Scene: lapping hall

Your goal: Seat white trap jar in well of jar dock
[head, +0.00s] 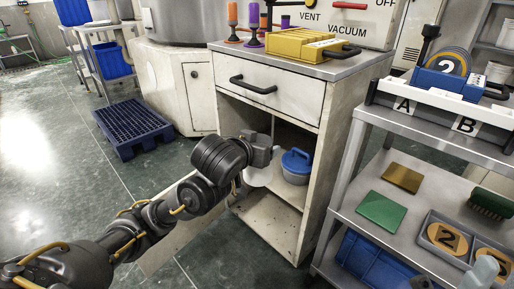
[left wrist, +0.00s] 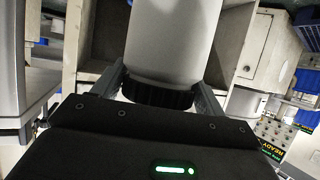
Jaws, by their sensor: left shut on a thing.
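My left gripper (head: 262,158) reaches in front of the open cabinet compartment. In the left wrist view my left gripper (left wrist: 160,84) is shut on the white trap jar (left wrist: 172,40), one finger on each side near its black ribbed cap. The jar's far end runs out of the top of that view. In the head view a white part of the jar (head: 257,177) shows below the gripper; the rest is hidden. I cannot make out the jar dock or its well for certain.
The cabinet (head: 335,125) has a shut drawer above and side walls around the opening. A steel shelf unit (head: 345,205) stands close on the right.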

